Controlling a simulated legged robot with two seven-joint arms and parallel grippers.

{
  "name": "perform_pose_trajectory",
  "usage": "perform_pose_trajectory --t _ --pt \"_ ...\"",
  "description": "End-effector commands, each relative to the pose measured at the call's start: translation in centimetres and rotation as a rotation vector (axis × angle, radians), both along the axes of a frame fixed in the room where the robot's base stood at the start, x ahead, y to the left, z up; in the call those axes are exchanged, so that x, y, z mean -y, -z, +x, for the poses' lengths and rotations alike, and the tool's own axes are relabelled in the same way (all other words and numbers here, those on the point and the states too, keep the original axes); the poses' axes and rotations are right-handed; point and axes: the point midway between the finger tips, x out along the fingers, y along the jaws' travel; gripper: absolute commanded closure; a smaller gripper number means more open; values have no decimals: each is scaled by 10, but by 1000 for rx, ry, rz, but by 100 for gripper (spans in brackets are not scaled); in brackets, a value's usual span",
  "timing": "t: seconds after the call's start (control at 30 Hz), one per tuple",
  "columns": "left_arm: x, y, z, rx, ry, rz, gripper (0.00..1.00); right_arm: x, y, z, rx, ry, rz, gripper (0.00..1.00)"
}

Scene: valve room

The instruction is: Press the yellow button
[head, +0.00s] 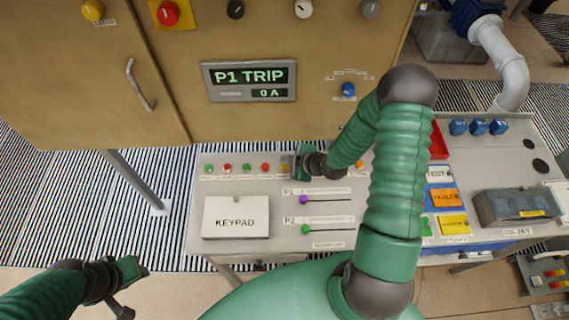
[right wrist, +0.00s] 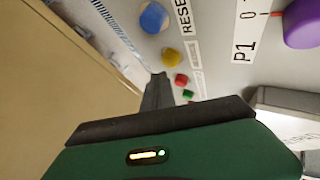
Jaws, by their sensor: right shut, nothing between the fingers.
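The yellow button (right wrist: 171,57) shows clearly in the right wrist view, between a blue button (right wrist: 154,17) and a red button (right wrist: 181,80). In the head view the yellow button (head: 284,168) is small, close beside my right gripper (head: 297,164), at the end of a row of green and red buttons. My right gripper is shut and empty. Its dark fingertips (right wrist: 158,84) appear just short of the yellow button in the wrist view; I cannot tell whether they touch it. My left gripper (head: 128,285) is low at the left, away from the console; its jaw state is unclear.
The console (head: 275,178) carries a keypad cover (head: 236,217), a purple slider knob (head: 303,199) and a green one (head: 305,229). A brown cabinet (head: 165,60) with a P1 TRIP display (head: 249,79) stands behind. My right arm covers part of the console.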

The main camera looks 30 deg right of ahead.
Motion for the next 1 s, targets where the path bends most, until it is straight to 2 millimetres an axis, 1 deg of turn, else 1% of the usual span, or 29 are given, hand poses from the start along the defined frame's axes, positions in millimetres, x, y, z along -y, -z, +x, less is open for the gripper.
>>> perform_pose_trajectory --t 0.17,0.5,0.63,1.0 --pt "0 -4 0 0 0 0 64 0 -4 0 0 0 0 100" --pt "0 -31 0 0 0 0 64 0 -39 0 0 -1 -1 100" --pt "0 -40 0 0 0 0 64 0 -50 0 0 0 0 100" --pt "0 -39 0 0 0 0 64 0 -50 0 0 1 1 100"
